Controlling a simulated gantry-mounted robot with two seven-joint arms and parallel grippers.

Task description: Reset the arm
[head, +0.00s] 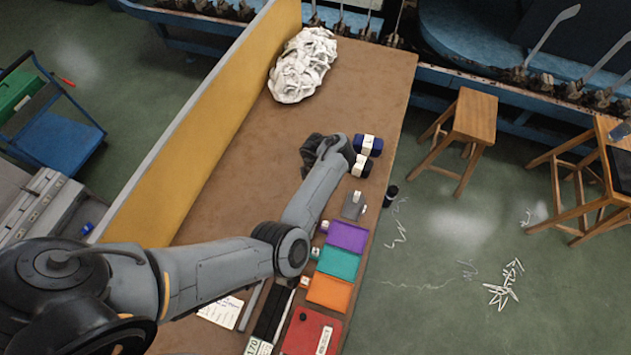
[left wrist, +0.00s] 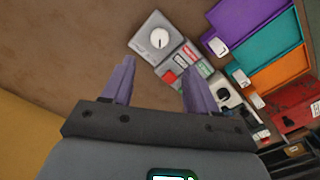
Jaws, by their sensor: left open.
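My left arm reaches in from the lower left of the head view over the brown table (head: 240,150). Its dark gripper end (head: 316,152) is over the middle of the table, beside two banded rolls, and its fingers are hard to make out there. In the left wrist view my left gripper (left wrist: 158,76) has its two purple-grey fingers spread apart with nothing between them. A grey control box with a white dial (left wrist: 160,40) and coloured buttons lies beyond the fingertips. My right gripper is not in view.
A white heap of fabric (head: 302,65) lies at the table's far end. A navy roll (head: 368,145) and a black roll (head: 361,166) sit near the right edge. Purple (head: 347,236), teal (head: 338,262) and orange (head: 329,292) trays line that edge. A yellow partition (head: 200,125) borders the left side.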

